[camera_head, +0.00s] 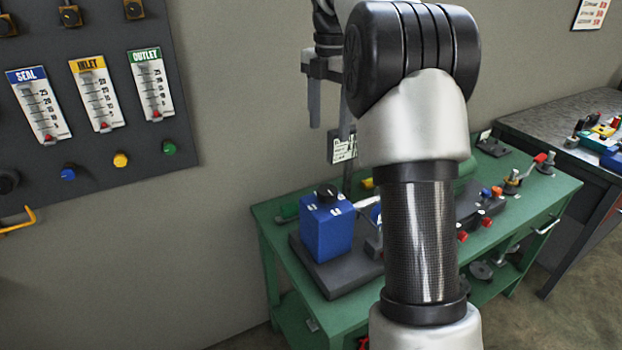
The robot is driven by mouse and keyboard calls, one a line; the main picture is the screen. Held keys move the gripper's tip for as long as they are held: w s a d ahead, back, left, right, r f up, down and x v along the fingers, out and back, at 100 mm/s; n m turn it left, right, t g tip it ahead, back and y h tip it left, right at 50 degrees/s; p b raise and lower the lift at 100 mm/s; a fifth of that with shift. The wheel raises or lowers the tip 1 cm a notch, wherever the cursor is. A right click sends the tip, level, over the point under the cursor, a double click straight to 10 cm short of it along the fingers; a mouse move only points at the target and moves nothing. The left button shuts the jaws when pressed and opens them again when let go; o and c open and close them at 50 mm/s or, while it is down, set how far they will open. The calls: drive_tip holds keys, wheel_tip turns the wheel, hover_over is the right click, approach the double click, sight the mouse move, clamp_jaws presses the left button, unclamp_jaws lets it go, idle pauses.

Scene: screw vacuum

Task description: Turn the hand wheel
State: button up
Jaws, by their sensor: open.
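My gripper (329,128) hangs in the upper middle with its two fingers pointing down and apart. It is open, with nothing seen between the fingers. It is above and behind the blue box (327,228) on the green bench (268,222). My arm covers the middle of the bench. No hand wheel can be made out for certain. A blue rounded part (376,213) shows just left of my arm, mostly hidden, and I cannot tell what it is.
A grey wall panel (95,165) with SEAL, INLET and OUTLET gauges stands at the left. Red-handled fittings (487,222) sit on the bench right of my arm. A dark-topped table (545,120) with tools is at the right. The wall between panel and bench is clear.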

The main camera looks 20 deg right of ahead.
sight(328, 190)
wheel_tip(328, 190, down, 17)
drive_tip(key=b, duration=0.3)
drive_tip(key=shift+s, duration=0.15)
drive_tip(key=c, duration=1.1)
drive_tip(key=shift+r, duration=0.1)
drive_tip(key=shift+m+p, duration=0.3)
drive_tip(key=shift+m, duration=0.1)
